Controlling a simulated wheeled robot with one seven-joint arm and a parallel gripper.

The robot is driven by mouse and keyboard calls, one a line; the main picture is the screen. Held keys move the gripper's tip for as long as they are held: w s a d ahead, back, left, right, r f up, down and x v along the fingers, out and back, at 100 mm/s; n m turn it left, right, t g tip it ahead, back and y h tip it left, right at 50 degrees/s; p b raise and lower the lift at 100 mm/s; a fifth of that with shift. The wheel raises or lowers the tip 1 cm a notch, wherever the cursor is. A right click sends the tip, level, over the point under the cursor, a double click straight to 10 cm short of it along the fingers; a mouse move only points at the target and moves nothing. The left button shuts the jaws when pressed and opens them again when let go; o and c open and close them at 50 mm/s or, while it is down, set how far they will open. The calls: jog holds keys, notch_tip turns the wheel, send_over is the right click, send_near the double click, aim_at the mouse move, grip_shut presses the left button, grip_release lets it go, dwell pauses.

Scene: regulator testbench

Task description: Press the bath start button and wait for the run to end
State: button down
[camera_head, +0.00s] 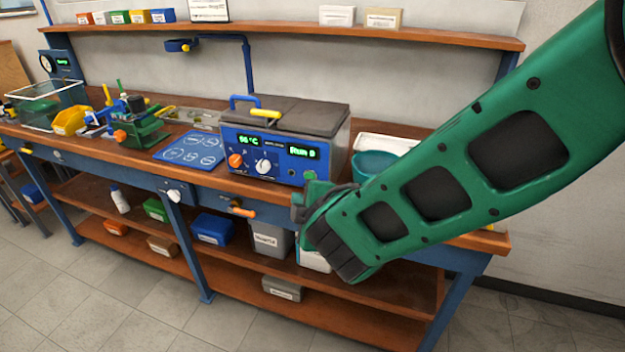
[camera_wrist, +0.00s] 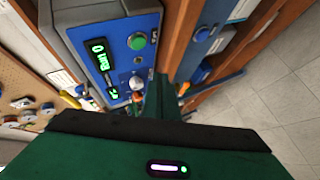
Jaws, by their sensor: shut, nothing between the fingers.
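The bath (camera_head: 285,138) is a blue-fronted box with a grey lid, standing on the bench. Its left display reads about 96 °C, and its right display (camera_head: 302,151) reads what looks like "Run 0". In the wrist view the green round start button (camera_wrist: 137,41) sits on the blue front panel beside the run display (camera_wrist: 103,61). My gripper (camera_wrist: 159,84) is shut and empty, in front of the panel and apart from the button as far as I can see.
An orange knob (camera_head: 236,160) and a white knob (camera_head: 263,166) are on the bath's panel. A blue mat (camera_head: 190,149) lies to its left and a teal tub (camera_head: 375,163) to its right. Bins fill the lower shelf. The floor in front (camera_head: 130,320) is clear.

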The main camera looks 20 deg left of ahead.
jog(key=shift+w+d, duration=0.2)
jog(key=shift+w, duration=2.4)
jog(key=shift+w, duration=0.1)
jog(key=shift+w, duration=0.25)
jog(key=shift+w+r, duration=0.1)
jog(key=shift+w, duration=0.35)
dwell(1.0)
jog(key=shift+s, duration=0.9)
jog(key=shift+s+a, duration=0.2)
jog(key=shift+s, duration=2.25)
